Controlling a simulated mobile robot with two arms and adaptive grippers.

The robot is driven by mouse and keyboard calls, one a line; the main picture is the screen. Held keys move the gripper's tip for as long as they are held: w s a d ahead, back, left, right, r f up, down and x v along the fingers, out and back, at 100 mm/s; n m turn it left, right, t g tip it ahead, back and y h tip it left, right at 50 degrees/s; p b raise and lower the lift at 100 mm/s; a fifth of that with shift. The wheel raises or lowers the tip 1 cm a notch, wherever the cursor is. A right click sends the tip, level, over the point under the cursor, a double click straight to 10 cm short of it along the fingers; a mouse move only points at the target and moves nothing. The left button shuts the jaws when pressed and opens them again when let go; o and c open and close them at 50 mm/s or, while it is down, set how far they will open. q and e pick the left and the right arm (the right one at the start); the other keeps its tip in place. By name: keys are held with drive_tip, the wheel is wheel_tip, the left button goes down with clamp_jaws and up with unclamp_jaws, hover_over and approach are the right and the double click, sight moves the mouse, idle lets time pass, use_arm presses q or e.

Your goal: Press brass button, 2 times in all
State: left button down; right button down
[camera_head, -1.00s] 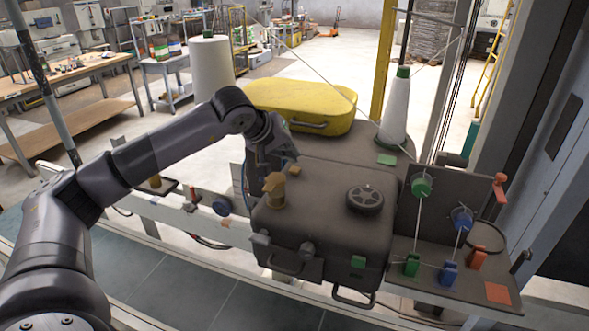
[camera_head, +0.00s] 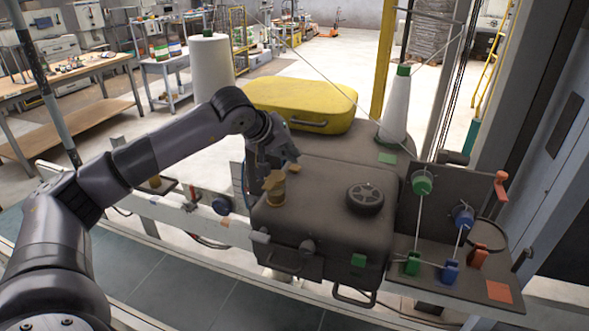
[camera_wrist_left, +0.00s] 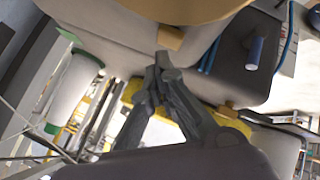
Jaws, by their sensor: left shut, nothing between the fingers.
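A brass-coloured button (camera_head: 276,191) with a stepped, rounded body stands on the left part of the dark machine top (camera_head: 325,208). In the left wrist view, a large brass-coloured surface (camera_wrist_left: 180,8) fills the top edge, close to the camera. My left gripper (camera_head: 279,165) is just behind the button in the head view, pointing down, and partly overlaps it. In the left wrist view my left gripper (camera_wrist_left: 166,66) has its fingers together with nothing between them. I cannot tell whether they touch the button. My right gripper is not in view.
A small tan block (camera_head: 294,168) lies beside the gripper. A black handwheel (camera_head: 365,198) is to the right on the machine top. A yellow case (camera_head: 300,104) and white cones (camera_head: 211,70) stand behind.

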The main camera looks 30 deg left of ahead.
sight(292, 167)
use_arm(q)
drive_tip(key=shift+f+b, duration=0.6)
drive_tip(key=shift+f, duration=0.15)
idle(0.6)
drive_tip(key=shift+r, duration=0.15)
drive_tip(key=shift+r+p, duration=0.7)
drive_tip(key=shift+r, duration=0.2)
wheel_tip(292, 167, up, 6)
drive_tip(key=p, duration=0.4)
idle(1.7)
